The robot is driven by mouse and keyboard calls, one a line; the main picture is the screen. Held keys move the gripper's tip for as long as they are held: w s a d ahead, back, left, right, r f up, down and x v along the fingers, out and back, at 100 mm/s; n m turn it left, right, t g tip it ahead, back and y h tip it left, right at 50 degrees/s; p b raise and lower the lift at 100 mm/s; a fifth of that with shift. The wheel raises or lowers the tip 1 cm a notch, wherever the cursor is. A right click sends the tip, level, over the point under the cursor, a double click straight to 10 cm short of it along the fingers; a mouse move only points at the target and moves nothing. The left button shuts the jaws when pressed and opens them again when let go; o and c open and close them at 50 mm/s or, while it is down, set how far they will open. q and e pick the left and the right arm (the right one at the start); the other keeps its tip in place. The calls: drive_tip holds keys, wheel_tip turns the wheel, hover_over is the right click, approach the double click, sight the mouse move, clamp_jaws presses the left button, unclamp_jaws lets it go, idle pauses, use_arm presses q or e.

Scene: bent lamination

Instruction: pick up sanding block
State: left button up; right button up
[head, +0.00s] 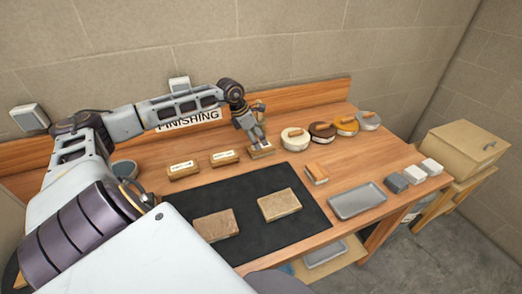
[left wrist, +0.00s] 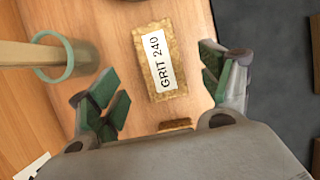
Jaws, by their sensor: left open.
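A cork-coloured sanding block labelled "GRIT 240" (left wrist: 160,62) lies flat on the wooden bench in the left wrist view. In the head view this block (head: 262,151) is the rightmost of three labelled blocks in a row. My left gripper (head: 253,139) is open above it, pointing down. In the left wrist view its green-padded fingers stand on either side of the block, apart from it. The other labelled blocks (head: 183,169) and (head: 224,158) lie to the left. My right gripper is not in view.
A dark mat (head: 300,228) holds two brown pieces. Round-handled tools (head: 296,139), a small orange-topped block (head: 316,174), a grey tray (head: 357,199) and grey and white blocks (head: 413,174) sit to the right. A teal-rimmed container (left wrist: 70,55) stands near the gripper.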

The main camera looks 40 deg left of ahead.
use_arm(q)
drive_tip(key=shift+x, duration=1.05)
drive_tip(key=shift+w+d+f+b, duration=0.1)
drive_tip(key=shift+w+f+b, duration=0.1)
drive_tip(key=shift+f+b, duration=0.4)
drive_tip(key=shift+w+f, duration=0.15)
drive_tip(key=shift+f, duration=0.45)
drive_tip(key=shift+d, duration=0.1)
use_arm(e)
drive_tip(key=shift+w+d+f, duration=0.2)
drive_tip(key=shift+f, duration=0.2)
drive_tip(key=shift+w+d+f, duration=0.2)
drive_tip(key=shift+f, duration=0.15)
use_arm(q)
drive_tip(key=shift+f, duration=0.15)
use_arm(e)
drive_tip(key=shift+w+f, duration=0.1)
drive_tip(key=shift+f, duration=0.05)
use_arm(q)
drive_tip(key=shift+f+b, duration=0.1)
drive_tip(key=shift+b, duration=0.3)
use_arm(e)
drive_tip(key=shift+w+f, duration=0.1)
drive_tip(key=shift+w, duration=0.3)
